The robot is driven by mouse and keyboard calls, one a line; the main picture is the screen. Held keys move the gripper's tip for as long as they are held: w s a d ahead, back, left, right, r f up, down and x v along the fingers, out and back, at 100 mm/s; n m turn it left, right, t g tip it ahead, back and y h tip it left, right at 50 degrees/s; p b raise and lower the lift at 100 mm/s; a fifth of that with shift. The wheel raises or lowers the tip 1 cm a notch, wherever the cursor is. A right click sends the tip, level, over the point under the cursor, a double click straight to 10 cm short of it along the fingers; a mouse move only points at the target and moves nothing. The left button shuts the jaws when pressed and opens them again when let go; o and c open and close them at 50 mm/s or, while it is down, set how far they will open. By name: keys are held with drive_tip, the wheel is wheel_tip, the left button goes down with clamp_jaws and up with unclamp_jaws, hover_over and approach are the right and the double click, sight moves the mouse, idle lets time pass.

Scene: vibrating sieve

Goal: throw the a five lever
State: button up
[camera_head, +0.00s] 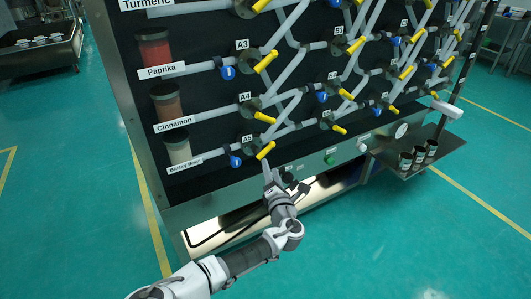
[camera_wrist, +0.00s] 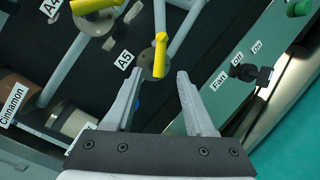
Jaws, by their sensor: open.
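The A5 lever is a yellow handle (camera_head: 265,150) on a grey round valve beside the A5 label, low on the black panel. My gripper (camera_head: 270,168) is just below the lever in the head view. In the wrist view my gripper (camera_wrist: 160,73) is open and empty, with its fingers on either side of the lever's line. I cannot tell how far the fingertips are from it.
The A4 lever (camera_head: 255,115) sits just above, and it also shows in the wrist view (camera_wrist: 92,6). A blue tag (camera_head: 235,161) hangs left of A5. The Fan switch (camera_wrist: 244,72) and a green button (camera_head: 329,160) lie on the panel's lower strip. Pipes cross around the valve.

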sight(266, 153)
drive_tip(key=b+x, duration=0.1)
drive_tip(key=x, duration=0.8)
drive_tip(key=shift+w+a, duration=0.1)
drive_tip(key=shift+w, duration=0.3)
clamp_jaws()
